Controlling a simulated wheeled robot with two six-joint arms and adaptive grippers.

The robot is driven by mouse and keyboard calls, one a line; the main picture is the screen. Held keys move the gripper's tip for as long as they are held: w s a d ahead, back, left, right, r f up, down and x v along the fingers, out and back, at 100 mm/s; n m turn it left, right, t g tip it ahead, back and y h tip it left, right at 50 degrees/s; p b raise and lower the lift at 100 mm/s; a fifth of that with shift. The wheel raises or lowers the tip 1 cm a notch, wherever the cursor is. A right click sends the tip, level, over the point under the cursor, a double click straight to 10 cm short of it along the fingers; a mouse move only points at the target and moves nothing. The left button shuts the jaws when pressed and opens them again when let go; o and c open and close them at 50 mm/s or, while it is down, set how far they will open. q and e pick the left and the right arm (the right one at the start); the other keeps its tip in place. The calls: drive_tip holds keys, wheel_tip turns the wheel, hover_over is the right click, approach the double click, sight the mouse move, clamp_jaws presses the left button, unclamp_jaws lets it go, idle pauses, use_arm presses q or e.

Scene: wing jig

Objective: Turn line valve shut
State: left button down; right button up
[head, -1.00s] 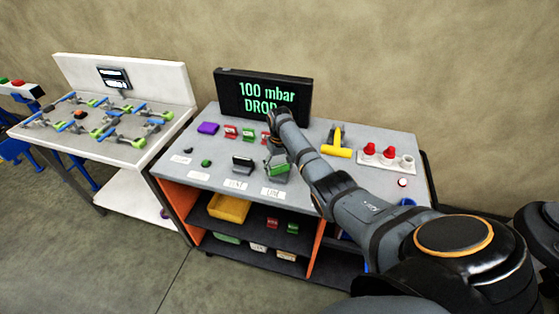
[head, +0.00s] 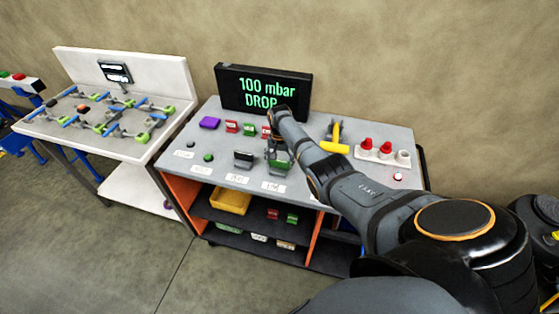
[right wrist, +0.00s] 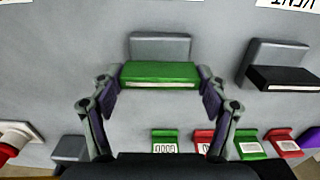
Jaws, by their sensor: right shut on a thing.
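The line valve has a flat green lever (head: 280,168) above its LINE label (head: 273,186) on the grey bench top. In the right wrist view the green lever (right wrist: 160,75) lies level across the picture, in front of its grey block. My right gripper (right wrist: 160,86) has one finger at each end of the lever and is shut on it. In the head view my right gripper (head: 279,155) sits at the valve and partly hides it. My left gripper is not in view.
A black-levered vent valve (head: 243,158) stands just left. Red and green tags (head: 249,129) lie behind. A screen (head: 262,92) reads "100 mbar DROP". A yellow T-handle (head: 335,147) and red caps on a white block (head: 383,153) stand right. Shelves (head: 258,222) hold a yellow bin.

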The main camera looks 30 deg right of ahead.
sight(280, 161)
idle(0.5)
drive_tip(key=o, duration=1.1)
drive_tip(key=shift+o, duration=0.2)
drive_tip(key=shift+r, duration=0.1)
wheel_tip(280, 161, up, 12)
